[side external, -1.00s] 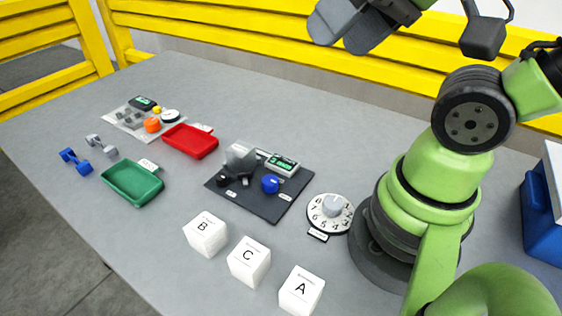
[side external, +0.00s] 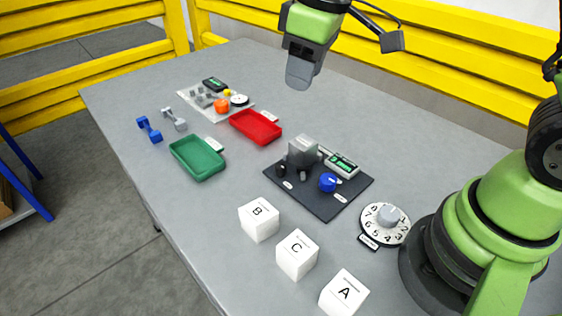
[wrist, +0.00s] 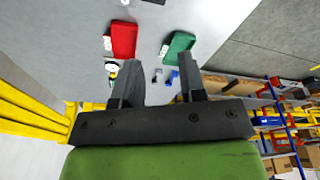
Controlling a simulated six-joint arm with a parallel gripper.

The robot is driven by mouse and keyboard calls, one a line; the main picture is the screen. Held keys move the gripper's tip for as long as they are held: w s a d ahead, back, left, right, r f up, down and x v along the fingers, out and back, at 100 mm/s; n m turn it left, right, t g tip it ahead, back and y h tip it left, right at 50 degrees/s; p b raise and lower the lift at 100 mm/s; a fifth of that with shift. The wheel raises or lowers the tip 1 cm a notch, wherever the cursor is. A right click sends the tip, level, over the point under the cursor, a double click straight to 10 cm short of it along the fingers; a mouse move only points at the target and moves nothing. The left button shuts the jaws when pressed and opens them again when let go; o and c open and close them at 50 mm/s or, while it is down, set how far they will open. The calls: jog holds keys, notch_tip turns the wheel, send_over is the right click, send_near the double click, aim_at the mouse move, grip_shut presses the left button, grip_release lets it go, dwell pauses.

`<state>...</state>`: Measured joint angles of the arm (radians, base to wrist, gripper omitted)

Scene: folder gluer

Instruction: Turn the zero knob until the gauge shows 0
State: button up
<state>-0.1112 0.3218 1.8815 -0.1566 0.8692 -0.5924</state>
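A dark board (side external: 318,208) lies mid-table. It carries a grey block-shaped device (side external: 303,150), a blue knob (side external: 327,182), a small black knob (side external: 281,170) and a small gauge with a green display (side external: 342,165). The labels and the reading are too small to read, so I cannot tell which knob is the zero knob. A second, light board (side external: 205,108) at the far left has another display (side external: 213,84), an orange knob (side external: 221,106) and a white disc (side external: 239,100). My gripper (side external: 299,80) is above the table, away from both boards. Its fingers are apart and empty in the wrist view (wrist: 148,64).
A red tray (side external: 262,136) and a green tray (side external: 176,151) lie between the boards. White cubes B (side external: 259,224), C (side external: 297,258) and A (side external: 343,297) line the front. A numbered dial (side external: 372,229) sits beside my base. Blue (side external: 149,130) and grey (side external: 174,120) dumbbell shapes lie far left.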

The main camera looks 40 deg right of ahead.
aim_at(281, 166)
jog(key=w+f+n, duration=0.1)
jog(key=f, duration=0.6)
jog(key=w+a+f+n+g, duration=0.1)
jog(key=f, duration=0.6)
jog(key=w+f+n+g, duration=0.1)
jog(key=w+f+n, duration=0.1)
jog(key=f, duration=0.5)
jog(key=shift+a+h, duration=0.15)
jog(key=shift+h, duration=0.25)
jog(key=c, duration=0.7)
jog(key=shift+o, duration=0.2)
